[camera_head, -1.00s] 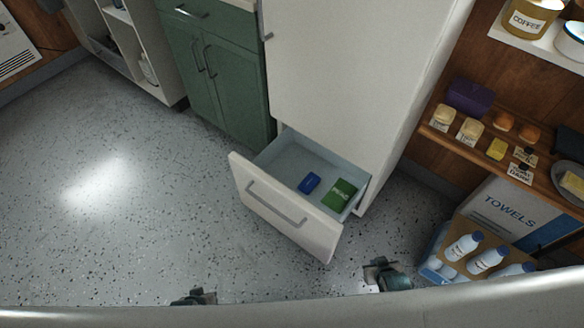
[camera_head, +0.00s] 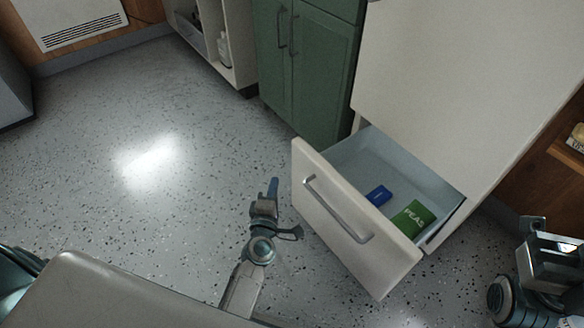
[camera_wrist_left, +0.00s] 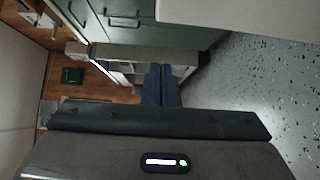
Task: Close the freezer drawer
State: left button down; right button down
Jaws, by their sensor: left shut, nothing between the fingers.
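The freezer drawer (camera_head: 345,222) is pulled out at the bottom of the white freezer (camera_head: 450,80), its front tilted in the picture and its bar handle (camera_head: 338,208) facing me. Inside lie a blue box (camera_head: 378,196) and a green peas packet (camera_head: 411,216). My left gripper (camera_head: 273,186) is shut and empty, to the left of the drawer front and apart from it in the picture. Its two fingers (camera_wrist_left: 161,84) are together in the left wrist view. My right gripper (camera_head: 535,228) is at the right edge; its fingers do not show clearly.
Green cabinets (camera_head: 305,60) stand left of the freezer, and a white shelf unit (camera_head: 225,40) stands beyond them. The speckled floor (camera_head: 150,210) at the left is clear. A wooden shelf (camera_head: 567,152) is at the right edge.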

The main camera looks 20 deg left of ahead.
pick_arm(q)
send_near(293, 144)
jog(key=w+a, duration=0.2)
jog(key=a, duration=0.1)
jog(key=w+d, duration=0.2)
jog(key=w, duration=0.1)
jog(key=shift+w, duration=0.3)
jog(key=shift+w, duration=0.1)
